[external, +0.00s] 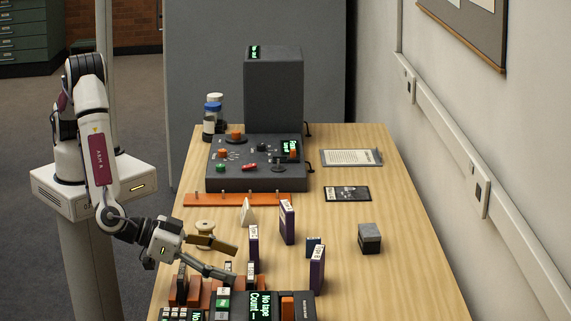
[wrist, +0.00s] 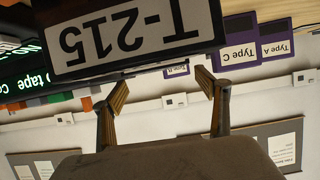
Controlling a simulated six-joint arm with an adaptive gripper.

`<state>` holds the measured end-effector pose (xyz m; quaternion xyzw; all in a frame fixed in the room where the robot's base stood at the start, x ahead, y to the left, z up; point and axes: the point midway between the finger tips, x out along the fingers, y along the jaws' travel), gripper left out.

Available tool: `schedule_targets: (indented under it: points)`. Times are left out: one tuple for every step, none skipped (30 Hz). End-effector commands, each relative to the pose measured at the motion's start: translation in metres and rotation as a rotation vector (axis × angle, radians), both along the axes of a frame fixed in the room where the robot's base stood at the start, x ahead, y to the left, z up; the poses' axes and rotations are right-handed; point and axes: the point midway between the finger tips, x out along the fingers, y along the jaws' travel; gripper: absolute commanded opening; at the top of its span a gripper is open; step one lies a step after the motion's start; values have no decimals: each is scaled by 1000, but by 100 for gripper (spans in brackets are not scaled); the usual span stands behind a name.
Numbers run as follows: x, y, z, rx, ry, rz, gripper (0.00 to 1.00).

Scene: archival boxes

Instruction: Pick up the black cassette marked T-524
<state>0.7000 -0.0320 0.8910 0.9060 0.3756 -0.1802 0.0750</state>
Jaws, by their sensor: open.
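I cannot read T-524 on any cassette in either view. A black cassette marked T-215 (wrist: 140,30) fills the top of the wrist view, upside down and very close, just past my fingertips. My gripper (wrist: 162,80) is open, with its two fingers apart and nothing between them. In the external view my gripper (external: 236,264) is low over the front left of the table, beside small upright cassettes with white labels. A dark cassette (external: 182,284) stands in an orange holder left of my gripper. The lettering on these cassettes is too small to read.
Purple boxes (external: 288,223) (external: 317,270) stand right of my gripper. A console with a green display (external: 258,307) is at the front. A grey control unit (external: 258,165), an orange strip (external: 237,199) and a small dark box (external: 369,238) are farther off. The table's right side is mostly clear.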

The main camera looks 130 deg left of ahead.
Motion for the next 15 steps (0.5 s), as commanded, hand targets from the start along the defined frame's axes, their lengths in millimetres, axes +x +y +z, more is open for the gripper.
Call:
schedule_targets:
  points:
    - [2,2,-2,0,1,0,74]
    - [3,3,-2,0,1,0,74]
    - [3,3,-3,1,1,0,74]
    - [4,4,-3,1,1,-1,74]
    - [4,4,-3,0,0,-1,74]
    - [4,4,-3,0,0,-1,74]
    - [4,4,-3,0,0,-1,74]
    - [4,4,-3,0,0,-1,74]
    - [4,4,-3,0,0,-1,74]
    - [4,4,-3,0,0,-1,74]
    - [4,4,-3,0,0,-1,74]
    - [4,4,-3,0,0,-1,74]
    - [4,4,-3,0,0,-1,74]
    - [5,4,-3,1,1,0,74]
    - [5,5,-4,1,1,0,74]
